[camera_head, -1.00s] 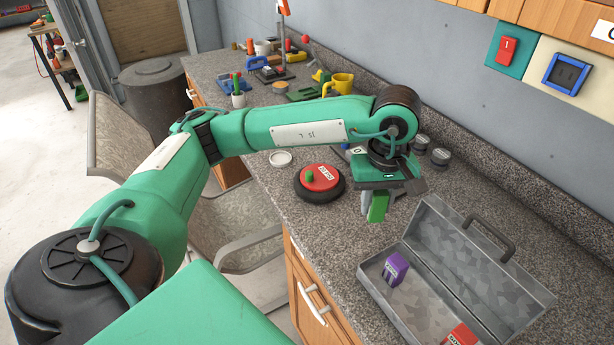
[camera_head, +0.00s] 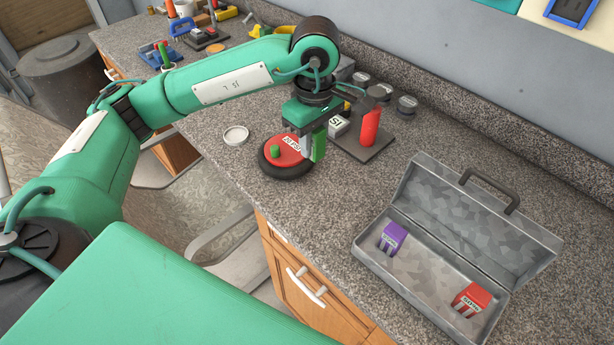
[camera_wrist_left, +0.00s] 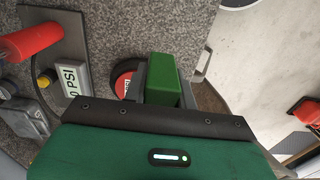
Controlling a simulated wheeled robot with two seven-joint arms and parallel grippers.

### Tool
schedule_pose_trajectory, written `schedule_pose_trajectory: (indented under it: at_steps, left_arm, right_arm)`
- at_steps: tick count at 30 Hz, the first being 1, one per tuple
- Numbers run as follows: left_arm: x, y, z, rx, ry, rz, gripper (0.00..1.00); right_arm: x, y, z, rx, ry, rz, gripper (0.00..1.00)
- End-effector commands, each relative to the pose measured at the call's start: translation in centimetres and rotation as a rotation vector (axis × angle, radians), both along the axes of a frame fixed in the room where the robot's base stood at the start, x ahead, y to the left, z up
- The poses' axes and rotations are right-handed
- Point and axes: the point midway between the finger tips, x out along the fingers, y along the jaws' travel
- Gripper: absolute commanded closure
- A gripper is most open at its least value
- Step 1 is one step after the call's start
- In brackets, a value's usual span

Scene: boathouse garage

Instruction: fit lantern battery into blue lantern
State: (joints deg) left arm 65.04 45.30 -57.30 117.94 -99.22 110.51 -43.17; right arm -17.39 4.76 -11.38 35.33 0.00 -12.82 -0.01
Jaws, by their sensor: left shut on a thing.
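My left gripper (camera_head: 312,150) is shut on a green block (camera_head: 319,145), likely a battery, held above the counter at the right edge of a red-topped round device. In the left wrist view the green block (camera_wrist_left: 163,80) sits between the grey fingers. A purple battery-like block (camera_head: 391,238) and a red one (camera_head: 470,299) are in the open grey toolbox (camera_head: 362,262). A blue object (camera_head: 155,55) stands at the far left of the counter; I cannot tell whether it is the blue lantern. My right gripper is not in view.
The red-topped round device (camera_head: 287,157) has a black rim. Behind the gripper is a stand with a red cylinder (camera_head: 370,128) and a sign reading PSI (camera_wrist_left: 70,80). Small grey tins (camera_head: 406,105) and a white lid (camera_head: 236,135) lie nearby. Counter between device and toolbox is clear.

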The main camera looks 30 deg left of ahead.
Motion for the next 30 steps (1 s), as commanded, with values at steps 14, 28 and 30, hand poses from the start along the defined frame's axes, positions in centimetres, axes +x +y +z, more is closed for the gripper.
schedule_pose_trajectory:
  at_steps: [14,28,30]
  left_arm:
    - [0.0,0.0,-9.6,0.0,-0.001,-0.001,1.0]
    - [0.0,0.0,-14.2,-0.001,-0.002,-0.002,1.0]
    - [0.0,0.0,-14.2,-0.001,-0.003,-0.002,1.0]
  right_arm:
    - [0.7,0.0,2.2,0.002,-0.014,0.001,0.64]
    - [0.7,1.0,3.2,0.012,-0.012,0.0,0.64]
    - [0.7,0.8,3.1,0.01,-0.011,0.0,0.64]
